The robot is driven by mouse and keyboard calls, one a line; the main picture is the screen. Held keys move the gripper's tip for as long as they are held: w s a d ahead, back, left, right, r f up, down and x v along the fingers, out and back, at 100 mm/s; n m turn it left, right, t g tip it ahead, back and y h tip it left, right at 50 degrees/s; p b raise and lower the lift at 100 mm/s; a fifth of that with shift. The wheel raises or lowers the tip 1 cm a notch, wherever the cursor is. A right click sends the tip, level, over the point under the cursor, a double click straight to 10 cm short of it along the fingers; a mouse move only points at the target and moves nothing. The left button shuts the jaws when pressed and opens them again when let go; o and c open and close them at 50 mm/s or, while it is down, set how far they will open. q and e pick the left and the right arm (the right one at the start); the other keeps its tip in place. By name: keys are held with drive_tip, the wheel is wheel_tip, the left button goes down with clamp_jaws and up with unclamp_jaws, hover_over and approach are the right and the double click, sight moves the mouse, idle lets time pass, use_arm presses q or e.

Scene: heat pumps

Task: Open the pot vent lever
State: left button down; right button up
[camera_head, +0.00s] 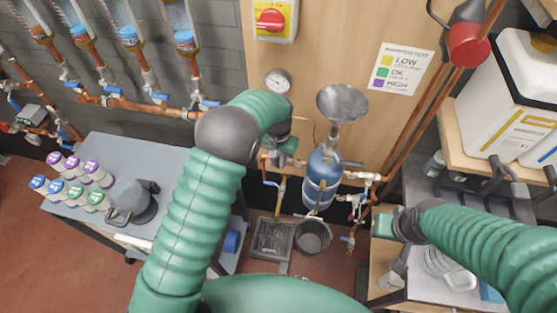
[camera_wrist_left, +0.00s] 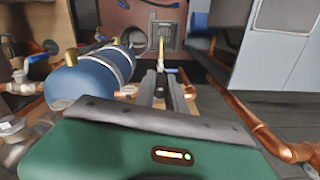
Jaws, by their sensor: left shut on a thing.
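The blue pot (camera_head: 322,180) stands upright against the wooden panel, below a metal funnel (camera_head: 343,103). It also fills the left of the left wrist view (camera_wrist_left: 85,85). My left gripper (camera_head: 277,160) is beside the pot's upper left, partly hidden by its own wrist. In the left wrist view its dark fingers (camera_wrist_left: 163,92) are shut on a small fitting beside the pot. This seems to be the pot vent lever, but the fingers hide most of it. My right gripper (camera_head: 385,226) is low on the right, apart from the pot; its fingers are not clear.
A pressure gauge (camera_head: 278,81) is above my left gripper. Copper pipes with valves surround the pot. A black bucket (camera_head: 313,238) and a floor drain (camera_head: 272,239) are below. A grey table (camera_head: 120,160) with several bottles stands left; white containers (camera_head: 512,90) sit on a right shelf.

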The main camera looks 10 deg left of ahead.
use_arm(q)
drive_tip(key=shift+a, duration=0.1)
drive_tip(key=a+f+h+b, duration=0.6)
drive_tip(key=h+b, duration=1.2)
drive_tip(key=b, duration=0.3)
drive_tip(key=shift+a+f+b, duration=0.35)
drive_tip(key=shift+a+f, duration=0.05)
drive_tip(key=shift+f, duration=0.2)
drive_tip(key=c, duration=1.6)
unclamp_jaws()
drive_tip(key=shift+o, duration=1.1)
drive_tip(key=shift+a, duration=0.1)
